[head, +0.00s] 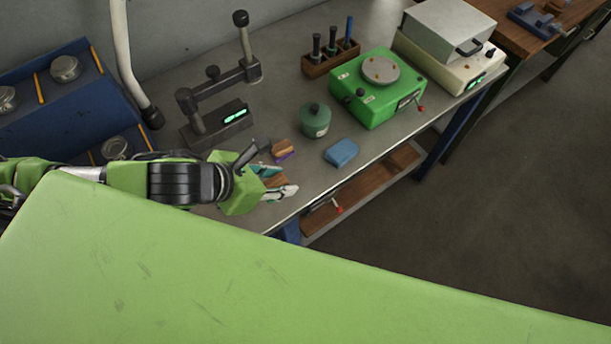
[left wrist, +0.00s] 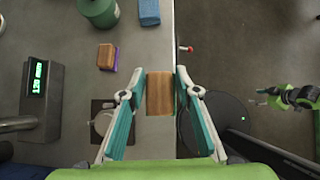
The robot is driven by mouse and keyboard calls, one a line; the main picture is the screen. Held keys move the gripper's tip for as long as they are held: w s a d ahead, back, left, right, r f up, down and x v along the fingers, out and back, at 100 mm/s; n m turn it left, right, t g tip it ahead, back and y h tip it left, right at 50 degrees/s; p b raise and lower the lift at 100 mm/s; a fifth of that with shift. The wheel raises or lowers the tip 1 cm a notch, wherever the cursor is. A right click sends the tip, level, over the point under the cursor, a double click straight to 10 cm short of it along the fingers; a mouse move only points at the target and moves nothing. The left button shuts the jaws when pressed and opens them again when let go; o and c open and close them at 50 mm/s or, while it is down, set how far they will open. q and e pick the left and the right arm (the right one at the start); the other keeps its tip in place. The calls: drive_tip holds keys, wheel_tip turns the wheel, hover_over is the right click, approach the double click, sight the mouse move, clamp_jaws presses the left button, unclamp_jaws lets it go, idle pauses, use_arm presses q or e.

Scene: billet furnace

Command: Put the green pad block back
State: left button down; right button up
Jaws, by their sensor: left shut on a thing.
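My left gripper (head: 284,182) is over the near edge of the grey bench, shut on a brown wooden block (left wrist: 160,93). In the left wrist view the block sits between the fingertips of the left gripper (left wrist: 159,88); it also shows partly in the head view (head: 276,181). A small green and black gripper-like part at the right of the left wrist view is probably my right gripper (left wrist: 265,96).
A green lidded jar (head: 314,121) and a blue block (head: 341,152) stand beyond the gripper. A dark stand with a lit display (head: 222,122) is at the back left. A dark square plate (left wrist: 99,140) bearing a round metal piece lies left of the fingers. A green polisher-like machine (head: 377,90) stands farther right.

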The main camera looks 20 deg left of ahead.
use_arm(q)
drive_tip(key=w+d+f+b, duration=0.1)
drive_tip(key=w+f+b, duration=0.1)
drive_tip(key=w+b, duration=0.1)
drive_tip(key=w+d+f+b, duration=0.1)
drive_tip(key=w+f+b, duration=0.2)
drive_tip(key=w+d+f+b, duration=0.1)
drive_tip(key=w+f+b, duration=0.1)
drive_tip(key=w+b, duration=0.1)
drive_tip(key=shift+w+f, duration=0.1)
drive_tip(key=shift+f, duration=0.05)
drive_tip(key=shift+w+f, duration=0.2)
drive_tip(key=shift+f, duration=0.2)
drive_tip(key=shift+w+d+f, duration=0.1)
drive_tip(key=shift+w+f, duration=0.05)
drive_tip(key=shift+f, duration=1.45)
drive_tip(key=shift+f, duration=0.15)
drive_tip(key=c, duration=1.5)
unclamp_jaws()
